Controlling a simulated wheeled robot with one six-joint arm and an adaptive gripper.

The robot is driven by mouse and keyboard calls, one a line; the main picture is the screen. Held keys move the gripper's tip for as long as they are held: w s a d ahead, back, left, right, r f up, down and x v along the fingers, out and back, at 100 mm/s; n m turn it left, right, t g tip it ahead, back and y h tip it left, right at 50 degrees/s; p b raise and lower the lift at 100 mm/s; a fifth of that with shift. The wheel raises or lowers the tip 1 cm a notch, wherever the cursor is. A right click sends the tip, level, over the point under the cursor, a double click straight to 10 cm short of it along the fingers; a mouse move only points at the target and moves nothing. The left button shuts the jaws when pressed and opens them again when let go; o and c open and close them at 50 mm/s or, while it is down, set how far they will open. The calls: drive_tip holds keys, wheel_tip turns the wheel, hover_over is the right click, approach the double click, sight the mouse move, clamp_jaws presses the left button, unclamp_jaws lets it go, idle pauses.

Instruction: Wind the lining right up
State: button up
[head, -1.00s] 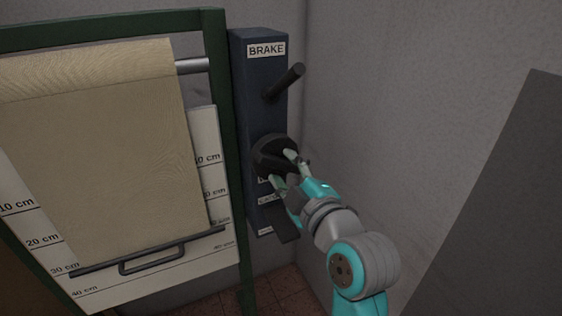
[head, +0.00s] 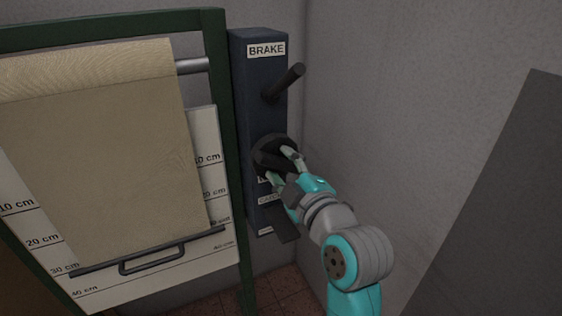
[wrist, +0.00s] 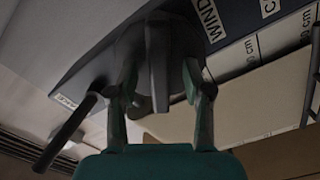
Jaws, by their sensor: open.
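The tan lining (head: 108,150) hangs from a roller (head: 192,66) in a green frame. A dark bar with a handle (head: 150,257) runs along its lower edge, between the 30 cm and 40 cm marks on the white scale board behind. A dark round knob (head: 272,155) is on the blue box (head: 251,97) beside the frame. My gripper (head: 284,166) is open at the knob, its fingers on either side of the knob's raised grip bar. In the wrist view the grip bar (wrist: 158,65) stands between the open fingertips (wrist: 160,85); contact is unclear.
A dark brake lever (head: 286,81) sticks out under the BRAKE label, above the knob; it also shows in the wrist view (wrist: 70,130). Labels below the knob are partly hidden by my gripper. A grey panel (head: 500,210) stands at the right.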

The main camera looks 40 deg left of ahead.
drive_tip(key=shift+w+a, duration=0.1)
drive_tip(key=shift+a, duration=0.1)
drive_tip(key=shift+d, duration=0.25)
idle(0.4)
clamp_jaws()
drive_tip(key=shift+m, duration=1.7)
